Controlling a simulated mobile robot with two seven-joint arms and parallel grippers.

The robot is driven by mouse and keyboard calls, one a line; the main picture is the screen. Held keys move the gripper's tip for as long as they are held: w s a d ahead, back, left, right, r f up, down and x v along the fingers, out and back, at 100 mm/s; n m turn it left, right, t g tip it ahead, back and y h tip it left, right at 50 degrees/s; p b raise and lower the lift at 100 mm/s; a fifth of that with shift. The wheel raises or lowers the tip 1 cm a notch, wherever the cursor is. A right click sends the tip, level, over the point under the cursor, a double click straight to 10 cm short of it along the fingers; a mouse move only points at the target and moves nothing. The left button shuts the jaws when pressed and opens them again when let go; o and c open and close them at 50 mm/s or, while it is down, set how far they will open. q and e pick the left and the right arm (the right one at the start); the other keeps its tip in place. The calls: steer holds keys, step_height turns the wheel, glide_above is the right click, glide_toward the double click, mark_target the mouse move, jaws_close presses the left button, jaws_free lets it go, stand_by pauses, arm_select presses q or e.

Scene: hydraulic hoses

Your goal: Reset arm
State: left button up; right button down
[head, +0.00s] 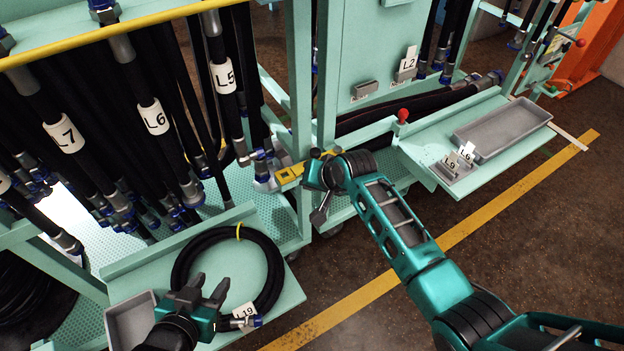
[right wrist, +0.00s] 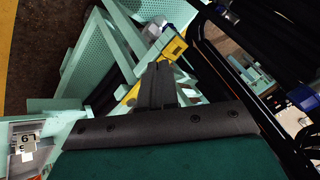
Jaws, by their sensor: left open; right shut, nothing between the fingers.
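My left gripper (head: 211,284) is open above the lower left shelf, over the near edge of a coiled black hose (head: 272,272) tagged L19. I cannot tell whether it touches the hose. My right arm reaches in from the right, and its right gripper (head: 318,217) points down in front of the rack's middle post. In the right wrist view the right gripper (right wrist: 157,82) is shut and empty. A yellow object (head: 290,174) on the rack is close to it and also shows in the right wrist view (right wrist: 174,48).
Several hanging hoses with tags such as L6 (head: 154,118) fill the left rack. A small grey bin (head: 130,322) is at lower left. Open floor (head: 540,230) lies at right.

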steer(key=s+d+f+n+t+h, duration=0.1)
steer(key=s+d+n+t, duration=0.1)
steer(key=s+d, duration=0.5)
steer(key=s+d+n+t+h, duration=0.1)
steer(key=s+d+n+t, duration=0.1)
steer(key=s+d, duration=0.6)
steer(key=s, duration=0.7)
steer(key=shift+s+f+n+t, duration=0.25)
steer(key=shift+f+n+t, duration=0.05)
steer(key=shift+f+t, duration=0.1)
